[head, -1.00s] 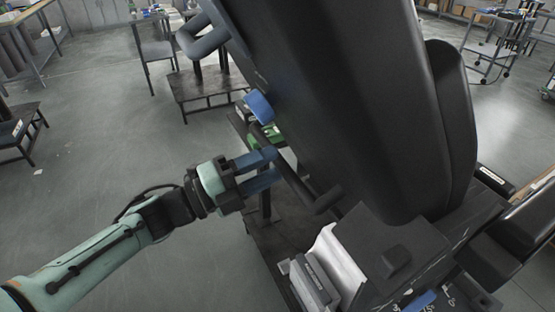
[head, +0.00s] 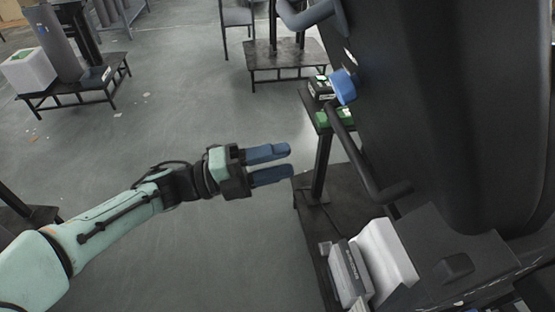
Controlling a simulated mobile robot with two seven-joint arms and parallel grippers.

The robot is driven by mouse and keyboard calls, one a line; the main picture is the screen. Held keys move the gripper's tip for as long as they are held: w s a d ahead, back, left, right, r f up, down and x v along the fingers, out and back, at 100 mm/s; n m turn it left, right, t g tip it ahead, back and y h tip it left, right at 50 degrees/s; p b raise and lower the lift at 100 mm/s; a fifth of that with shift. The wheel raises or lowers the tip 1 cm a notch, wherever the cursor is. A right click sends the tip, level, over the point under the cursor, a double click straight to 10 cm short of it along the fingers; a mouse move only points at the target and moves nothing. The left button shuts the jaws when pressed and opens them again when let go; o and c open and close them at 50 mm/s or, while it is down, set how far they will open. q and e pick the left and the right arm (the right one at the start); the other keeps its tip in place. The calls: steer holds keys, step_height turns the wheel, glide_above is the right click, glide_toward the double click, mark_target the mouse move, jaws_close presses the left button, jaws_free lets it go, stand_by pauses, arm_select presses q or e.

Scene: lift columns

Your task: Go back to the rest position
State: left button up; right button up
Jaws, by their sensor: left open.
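My left gripper (head: 280,163) reaches in from the left at the middle of the head view. Its two blue fingers are apart and nothing is between them. It is over bare floor, clear of the machine to its right. The big black machine (head: 440,100) fills the right side of the view. My right gripper does not show.
A dark low platform (head: 330,205) with a post stands right of my gripper. Grey and white boxes (head: 385,253) sit at the lower right. Low dark tables (head: 285,57) stand behind, another (head: 75,85) at upper left. Grey floor (head: 185,110) around my left arm is clear.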

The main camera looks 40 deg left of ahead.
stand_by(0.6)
